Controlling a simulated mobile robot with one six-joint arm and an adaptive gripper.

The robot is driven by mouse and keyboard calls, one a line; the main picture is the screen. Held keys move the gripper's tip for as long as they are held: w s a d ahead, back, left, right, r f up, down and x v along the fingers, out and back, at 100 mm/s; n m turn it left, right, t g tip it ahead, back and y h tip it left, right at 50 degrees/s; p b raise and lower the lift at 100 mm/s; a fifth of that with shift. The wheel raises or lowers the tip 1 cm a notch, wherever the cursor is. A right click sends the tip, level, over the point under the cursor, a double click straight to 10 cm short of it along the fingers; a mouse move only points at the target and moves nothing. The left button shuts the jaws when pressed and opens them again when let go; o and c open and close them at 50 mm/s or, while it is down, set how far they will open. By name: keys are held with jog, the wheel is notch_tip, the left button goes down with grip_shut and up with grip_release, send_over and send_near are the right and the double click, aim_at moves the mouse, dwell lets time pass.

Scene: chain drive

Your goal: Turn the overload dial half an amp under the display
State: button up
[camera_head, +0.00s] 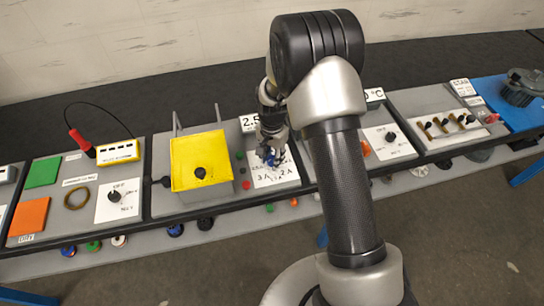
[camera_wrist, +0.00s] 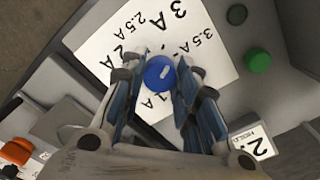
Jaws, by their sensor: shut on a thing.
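The overload dial is a round blue knob (camera_wrist: 158,74) with a short white mark, on a white scale plate (camera_wrist: 190,25). The plate carries black amp labels, among them 2 A, 2.5 A, 3 A and 3.5 A. My gripper (camera_wrist: 155,82) is shut on the dial, a finger on either side. I cannot tell exactly which label the mark faces. In the head view my gripper (camera_head: 270,157) is over the scale plate (camera_head: 283,174) and mostly hides the dial.
A yellow box with a black knob (camera_head: 200,172) stands left of my gripper. Another dial panel (camera_head: 389,141) is to the right, partly behind my arm.

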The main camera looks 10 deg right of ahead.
jog(key=n, duration=0.5)
jog(key=shift+n, duration=0.4)
jog(key=n, duration=1)
jog(key=shift+n, duration=0.4)
jog(key=n, duration=0.5)
jog(key=o, duration=1.1)
jog(key=shift+c, duration=0.2)
